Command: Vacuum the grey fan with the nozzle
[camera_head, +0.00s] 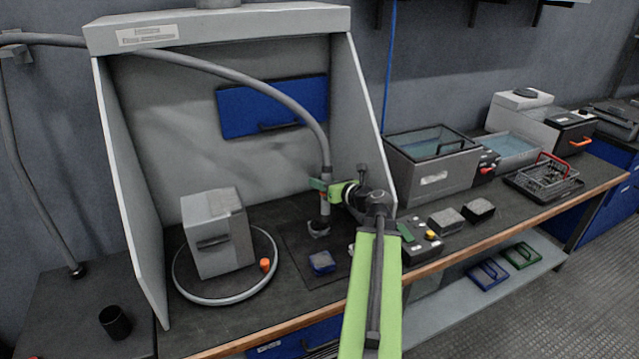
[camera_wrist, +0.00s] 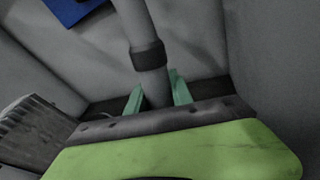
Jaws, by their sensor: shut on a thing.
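My gripper (camera_head: 322,186) is shut on the grey nozzle (camera_head: 325,204) at the end of a hose, inside the booth. The nozzle points down, above a small grey ring-shaped piece (camera_head: 318,229) on the bench. In the wrist view my gripper (camera_wrist: 157,95) has its green fingers on both sides of the nozzle tube (camera_wrist: 153,82). A grey box (camera_head: 222,240) with a dark slot stands on a round turntable (camera_head: 207,297), left of the nozzle and apart from it. I cannot make out a fan for certain. A grey ridged part (camera_wrist: 32,130) shows at left in the wrist view.
The grey hose (camera_head: 275,92) arches from the upper left. Booth walls (camera_head: 128,190) stand at both sides. An orange knob (camera_head: 265,264) is on the turntable. A blue block (camera_head: 322,262) sits in front of the nozzle. A control box (camera_head: 425,238) and grey blocks stand to the right.

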